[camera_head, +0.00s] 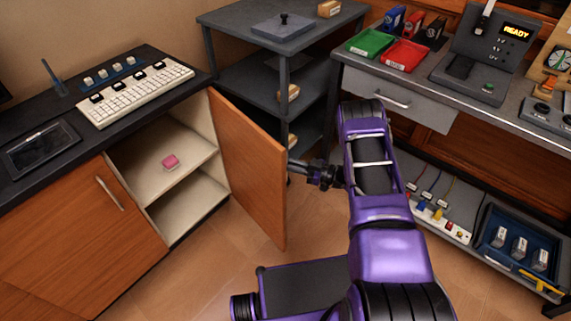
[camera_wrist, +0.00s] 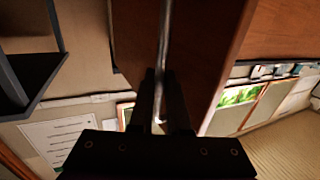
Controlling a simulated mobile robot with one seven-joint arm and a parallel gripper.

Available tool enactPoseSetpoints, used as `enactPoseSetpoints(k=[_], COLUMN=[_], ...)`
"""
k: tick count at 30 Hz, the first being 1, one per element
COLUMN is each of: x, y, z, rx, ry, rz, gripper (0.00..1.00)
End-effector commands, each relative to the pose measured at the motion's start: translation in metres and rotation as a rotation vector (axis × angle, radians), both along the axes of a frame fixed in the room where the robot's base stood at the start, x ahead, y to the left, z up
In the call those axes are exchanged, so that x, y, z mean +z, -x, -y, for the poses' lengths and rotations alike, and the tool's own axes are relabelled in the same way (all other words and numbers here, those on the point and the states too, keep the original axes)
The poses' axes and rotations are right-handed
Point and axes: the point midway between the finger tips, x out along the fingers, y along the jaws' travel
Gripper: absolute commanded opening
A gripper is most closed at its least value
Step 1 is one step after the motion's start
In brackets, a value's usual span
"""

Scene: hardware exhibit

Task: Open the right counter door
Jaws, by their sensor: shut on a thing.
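The right counter door (camera_head: 254,165) is an orange-brown wood panel that stands swung out from the counter on the left. The handle is hidden in the head view.
The left counter door (camera_head: 85,235) is closed, with a bar handle (camera_head: 110,194). A dark shelf rack (camera_head: 285,75) stands close behind the open door. A workbench (camera_head: 500,110) with a drawer is at the right. Bare floor lies below the open door.

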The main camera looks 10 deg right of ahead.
Motion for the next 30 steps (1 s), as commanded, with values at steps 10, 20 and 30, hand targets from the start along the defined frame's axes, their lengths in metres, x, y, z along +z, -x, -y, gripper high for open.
enactPoseSetpoints(k=[10,20,30], x=[0.0,0.0,0.0], y=[0.0,0.012,0.051], z=[0.0,0.023,0.097], rx=[0.0,-0.004,-0.004], ry=[0.0,0.0,0.0], rz=[-0.001,-0.002,0.0], gripper=[0.27,0.27,0.27])
